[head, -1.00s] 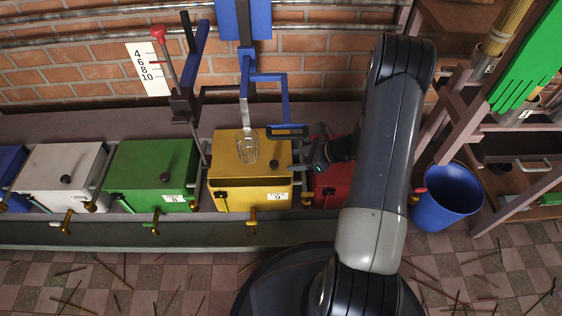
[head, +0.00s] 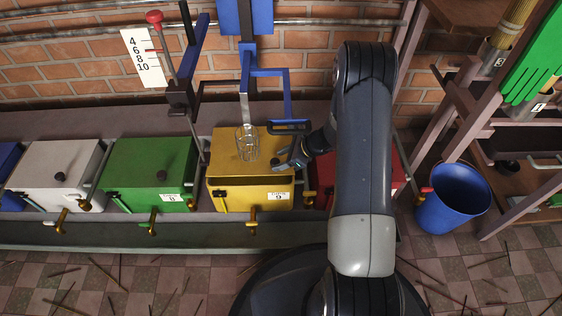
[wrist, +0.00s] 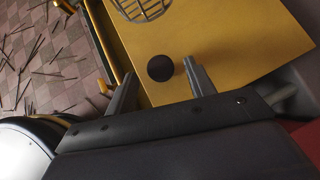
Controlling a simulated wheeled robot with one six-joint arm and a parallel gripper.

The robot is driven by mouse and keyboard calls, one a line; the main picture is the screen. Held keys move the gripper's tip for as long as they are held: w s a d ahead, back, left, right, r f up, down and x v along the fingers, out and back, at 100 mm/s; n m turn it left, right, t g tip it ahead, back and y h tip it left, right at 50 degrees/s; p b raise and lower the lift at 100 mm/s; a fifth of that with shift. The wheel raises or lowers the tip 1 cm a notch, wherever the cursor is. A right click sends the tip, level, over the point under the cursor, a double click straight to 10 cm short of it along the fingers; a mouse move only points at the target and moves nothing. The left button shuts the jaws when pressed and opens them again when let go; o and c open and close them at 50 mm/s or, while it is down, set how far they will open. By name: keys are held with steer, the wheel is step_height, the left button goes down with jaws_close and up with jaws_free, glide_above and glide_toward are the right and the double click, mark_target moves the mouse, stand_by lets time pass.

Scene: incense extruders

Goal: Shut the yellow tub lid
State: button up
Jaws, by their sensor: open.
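The yellow tub (head: 228,197) stands in the row of tubs, with a label on its front. A dark round knob (head: 275,161) sits near the lid's right side. My gripper (head: 284,158) is open at the right of the lid, its fingertips close to the knob. In the wrist view the knob (wrist: 160,68) shows just ahead of and between my two fingers, with yellow lid around it; I cannot tell whether they touch.
A wire whisk (head: 247,143) hangs from a blue frame (head: 287,100) over the lid. The green tub (head: 150,170) and white tub (head: 60,170) stand to the left. A red tub (head: 325,172) is partly hidden behind my arm. A blue bin (head: 452,200) stands at the right.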

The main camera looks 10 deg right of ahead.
steer(key=shift+w+a+f, duration=0.1)
steer(key=shift+a+f, duration=0.05)
steer(key=shift+f, duration=0.05)
jaws_close()
stand_by(0.5)
